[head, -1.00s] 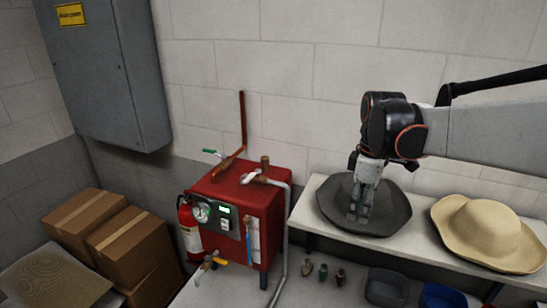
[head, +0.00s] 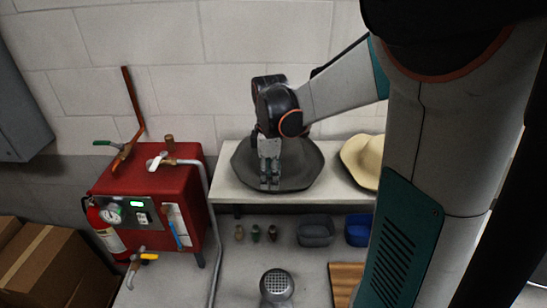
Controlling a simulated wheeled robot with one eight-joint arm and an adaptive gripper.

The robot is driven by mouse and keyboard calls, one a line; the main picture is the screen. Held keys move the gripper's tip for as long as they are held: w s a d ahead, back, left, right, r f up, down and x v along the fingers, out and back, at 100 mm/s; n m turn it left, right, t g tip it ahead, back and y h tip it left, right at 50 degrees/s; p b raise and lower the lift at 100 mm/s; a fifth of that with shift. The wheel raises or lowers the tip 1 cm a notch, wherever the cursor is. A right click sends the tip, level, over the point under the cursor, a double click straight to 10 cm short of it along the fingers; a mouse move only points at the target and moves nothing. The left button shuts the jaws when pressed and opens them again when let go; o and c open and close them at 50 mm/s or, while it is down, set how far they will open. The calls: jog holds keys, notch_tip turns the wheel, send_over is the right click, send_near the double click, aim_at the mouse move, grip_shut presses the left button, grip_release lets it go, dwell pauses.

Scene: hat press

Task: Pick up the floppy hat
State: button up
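A dark grey wide-brimmed hat (head: 302,168) lies on the white shelf against the wall. A beige hat (head: 362,160) with a wavy brim lies to its right, partly hidden behind my arm. I cannot tell for sure which of the two is the floppy hat. My gripper (head: 270,184) points down over the dark grey hat, in front of its middle. Its fingertips overlap the hat and seem to be at its surface. The fingers are close together, but whether they pinch the felt is too small to tell.
A red boiler (head: 148,205) with pipes and valves stands left of the shelf (head: 228,193). Below the shelf are small bottles (head: 255,233), a grey bin (head: 316,231), a blue bin (head: 358,229), a perforated metal head (head: 277,283) and a wooden board (head: 346,282). Boxes (head: 40,262) stand lower left.

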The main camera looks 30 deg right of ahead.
aim_at(273, 191)
jog(key=shift+s+d+f+p, duration=0.1)
jog(key=shift+d+f+p, duration=0.05)
jog(key=shift+f, duration=1.15)
jog(key=shift+s+d+f+p, duration=0.1)
jog(key=shift+f+p, duration=0.05)
jog(key=shift+f, duration=1.1)
grip_shut()
